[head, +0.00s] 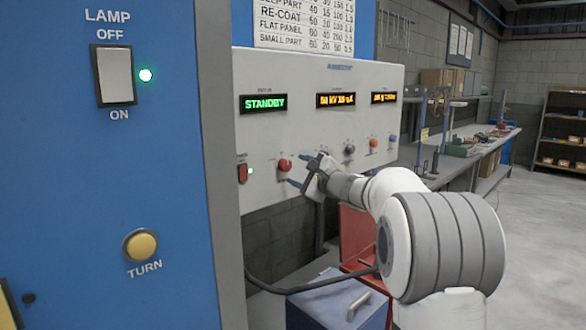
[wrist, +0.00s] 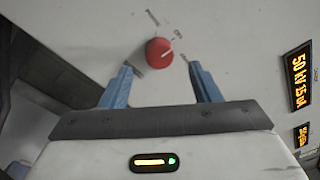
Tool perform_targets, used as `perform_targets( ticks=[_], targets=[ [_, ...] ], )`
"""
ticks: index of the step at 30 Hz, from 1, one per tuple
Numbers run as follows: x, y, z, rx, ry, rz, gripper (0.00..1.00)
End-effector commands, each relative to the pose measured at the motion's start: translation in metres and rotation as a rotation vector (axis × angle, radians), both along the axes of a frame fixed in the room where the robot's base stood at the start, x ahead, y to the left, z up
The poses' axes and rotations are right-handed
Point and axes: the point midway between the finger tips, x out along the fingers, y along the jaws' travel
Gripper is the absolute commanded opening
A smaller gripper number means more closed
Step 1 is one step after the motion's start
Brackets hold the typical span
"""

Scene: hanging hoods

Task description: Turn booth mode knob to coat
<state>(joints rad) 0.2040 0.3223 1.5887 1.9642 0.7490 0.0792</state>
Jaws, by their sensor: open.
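The booth mode knob appears to be the red round knob (head: 285,165) at the left of the white control panel (head: 330,120). It also shows in the wrist view (wrist: 159,52), with a light pointer mark towards the upper right. Small labels surround it, too blurred to read surely. A green display (head: 263,103) above it reads STANDBY. My gripper (head: 303,170) is open and empty, its blue fingers facing the panel. In the wrist view my gripper (wrist: 160,68) has one finger on each side below the knob, apart from it.
Dark, orange-red and blue knobs (head: 391,139) continue to the right. A blue booth wall (head: 100,215) fills the near left. A blue drawer cabinet (head: 335,300) stands below the arm. Open floor lies right.

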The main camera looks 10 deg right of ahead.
Motion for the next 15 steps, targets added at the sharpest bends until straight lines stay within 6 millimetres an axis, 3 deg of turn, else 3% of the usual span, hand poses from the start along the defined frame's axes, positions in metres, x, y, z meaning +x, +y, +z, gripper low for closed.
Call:
perform_targets(
  ticks=[6, 15],
  targets=[
    [0.030, 0.016, 0.001, -0.002, 0.001, 0.003, 0.57],
    [0.042, 0.023, 0.000, -0.001, 0.001, 0.002, 0.57]
  ],
)
